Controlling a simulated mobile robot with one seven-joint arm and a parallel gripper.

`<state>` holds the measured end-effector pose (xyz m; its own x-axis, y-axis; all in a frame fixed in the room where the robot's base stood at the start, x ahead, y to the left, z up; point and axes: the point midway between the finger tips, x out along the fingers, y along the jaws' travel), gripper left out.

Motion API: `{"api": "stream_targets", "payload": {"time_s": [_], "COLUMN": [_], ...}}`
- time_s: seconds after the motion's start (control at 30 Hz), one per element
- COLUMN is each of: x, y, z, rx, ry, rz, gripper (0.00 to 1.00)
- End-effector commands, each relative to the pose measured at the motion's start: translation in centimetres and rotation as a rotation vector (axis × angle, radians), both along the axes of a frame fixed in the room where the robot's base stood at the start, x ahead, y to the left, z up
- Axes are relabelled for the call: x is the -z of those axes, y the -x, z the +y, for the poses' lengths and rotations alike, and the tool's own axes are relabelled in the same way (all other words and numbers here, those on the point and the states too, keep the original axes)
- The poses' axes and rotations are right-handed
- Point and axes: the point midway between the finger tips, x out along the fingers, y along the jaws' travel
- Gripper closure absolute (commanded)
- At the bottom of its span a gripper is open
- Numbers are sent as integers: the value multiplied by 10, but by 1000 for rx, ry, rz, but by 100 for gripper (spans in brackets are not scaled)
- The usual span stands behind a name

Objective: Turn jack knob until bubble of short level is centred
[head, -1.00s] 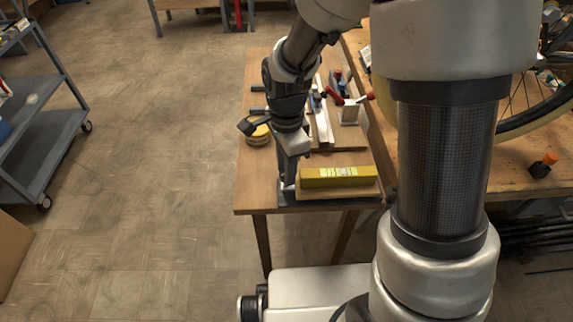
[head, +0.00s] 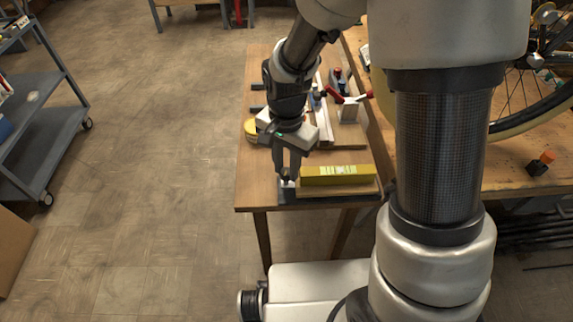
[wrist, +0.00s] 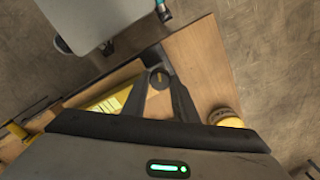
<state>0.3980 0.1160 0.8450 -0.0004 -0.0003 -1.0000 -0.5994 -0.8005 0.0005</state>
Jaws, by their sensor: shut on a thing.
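The short level (head: 337,175) is a yellow bar lying on a pale board at the near end of the wooden table. Its pale vial window faces up, but the bubble is too small to make out. Part of the level shows in the wrist view (wrist: 108,102). The jack knob (wrist: 160,79) is small, dark and round with a light mark, beside the level's left end. My gripper (head: 287,178) points down there, its fingers shut on the knob. In the wrist view the fingertips (wrist: 159,72) lie on either side of it.
The table (head: 258,110) also bears a round yellow-banded thing (head: 251,129) and a fixture with red-handled clamps (head: 349,100) behind the level. A bench with a wheel stands at right, a grey cart (head: 45,130) at left. The floor between is clear.

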Motion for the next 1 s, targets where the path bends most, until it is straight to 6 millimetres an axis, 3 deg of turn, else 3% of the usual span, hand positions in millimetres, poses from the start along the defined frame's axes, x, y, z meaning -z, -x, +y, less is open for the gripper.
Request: {"api": "stream_targets", "payload": {"time_s": [0.37,0.4,0.5,1.0], "x": [-1,-1,-1,0], "y": [-1,-1,-1,0], "z": [0,0,0,0], "rx": [-4,-4,-4,24], "ry": [-1,-1,0,0], "rz": [-2,-2,-1,0], "gripper": [96,71,55,55]}}
